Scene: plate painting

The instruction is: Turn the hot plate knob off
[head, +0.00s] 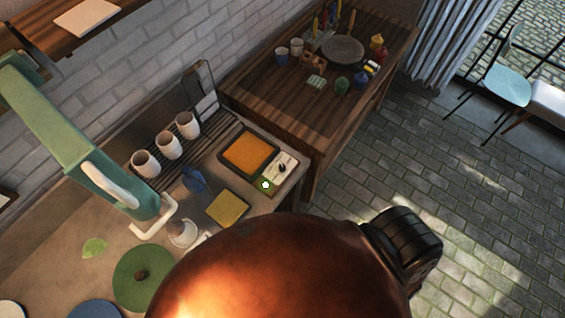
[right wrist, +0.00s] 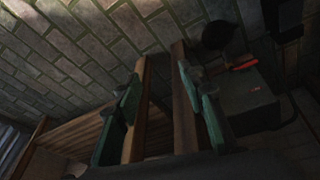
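The hot plate (head: 222,152) sits at the right end of the grey counter, with a glowing orange top. A pale control panel on its right side carries a small black knob (head: 282,168), and a bright white spot with a green edge shows near the panel's lower end. My right gripper (right wrist: 157,85) shows in the right wrist view, with its two green-padded fingers apart and a clear gap between them. It looks empty. I cannot identify the hot plate or knob in the right wrist view.
A large copper-coloured rounded form with a black end covers the lower middle of the head view. White cups (head: 146,164) and a yellow square (head: 228,208) are left of and below the hot plate. A wooden table (head: 285,95) with paints stands behind. Open brick floor lies right.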

